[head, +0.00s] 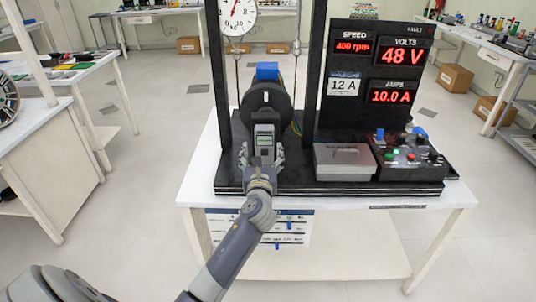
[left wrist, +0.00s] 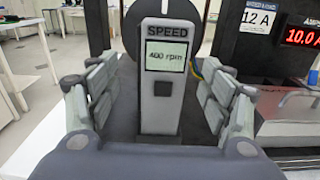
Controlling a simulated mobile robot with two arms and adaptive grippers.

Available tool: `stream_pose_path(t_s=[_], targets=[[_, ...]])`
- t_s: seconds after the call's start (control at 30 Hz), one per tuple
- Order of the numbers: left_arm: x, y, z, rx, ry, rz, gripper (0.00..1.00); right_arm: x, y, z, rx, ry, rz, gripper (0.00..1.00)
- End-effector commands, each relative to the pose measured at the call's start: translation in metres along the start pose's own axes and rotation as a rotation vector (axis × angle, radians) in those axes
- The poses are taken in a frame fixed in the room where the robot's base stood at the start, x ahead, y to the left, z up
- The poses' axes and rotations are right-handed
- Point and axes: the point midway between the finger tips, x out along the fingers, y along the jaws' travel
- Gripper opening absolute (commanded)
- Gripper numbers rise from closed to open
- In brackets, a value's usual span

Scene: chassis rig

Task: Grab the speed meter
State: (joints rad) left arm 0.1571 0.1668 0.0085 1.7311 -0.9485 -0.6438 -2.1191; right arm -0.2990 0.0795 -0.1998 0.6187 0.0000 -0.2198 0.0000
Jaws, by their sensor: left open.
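The speed meter (head: 264,139) is a grey upright handheld block on the rig's black base, in front of the black round wheel (head: 268,97). In the left wrist view the speed meter (left wrist: 163,90) carries the word SPEED and a small screen reading 400 rpm. My left gripper (head: 262,160) is at the meter, in front of it. In the left wrist view the open fingers of this gripper (left wrist: 162,100) stand on either side of the meter, with gaps visible on both sides. My right gripper is not in view.
The rig stands on a white table (head: 190,185). A display panel (head: 375,70) rises at the right, with a grey box (head: 343,160) and a control box with knobs (head: 408,157) below. Black posts flank the wheel. A dial gauge (head: 238,14) hangs above.

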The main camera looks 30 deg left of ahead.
Motion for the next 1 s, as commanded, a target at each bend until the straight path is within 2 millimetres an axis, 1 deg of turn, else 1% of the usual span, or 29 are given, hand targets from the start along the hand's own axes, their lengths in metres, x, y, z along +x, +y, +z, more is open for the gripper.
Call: stream_pose_path(t_s=[0.03, 0.27, 0.5, 0.6, 0.87, 0.9, 0.97, 1.0], targets=[[0.006, 0.000, 0.001, -0.001, -0.001, 0.000, 0.73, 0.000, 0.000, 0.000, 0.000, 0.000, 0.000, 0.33], [0.023, -0.002, -0.001, -0.004, 0.001, 0.000, 0.73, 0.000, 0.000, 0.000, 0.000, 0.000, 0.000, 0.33], [0.055, -0.006, -0.004, -0.005, 0.001, 0.000, 0.73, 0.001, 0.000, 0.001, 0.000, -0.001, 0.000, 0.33], [0.063, -0.007, -0.004, -0.005, 0.001, -0.001, 0.73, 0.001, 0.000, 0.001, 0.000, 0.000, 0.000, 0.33], [0.066, -0.006, -0.004, -0.004, 0.001, -0.002, 0.73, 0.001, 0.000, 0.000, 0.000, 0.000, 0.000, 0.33], [0.066, -0.006, -0.004, -0.004, 0.001, -0.002, 0.71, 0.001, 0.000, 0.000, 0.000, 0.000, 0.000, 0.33], [0.066, -0.006, -0.004, -0.004, 0.001, -0.002, 0.57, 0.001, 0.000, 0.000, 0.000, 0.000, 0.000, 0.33], [0.066, -0.006, -0.004, -0.004, 0.001, -0.002, 0.48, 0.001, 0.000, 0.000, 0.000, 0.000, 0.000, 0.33]])
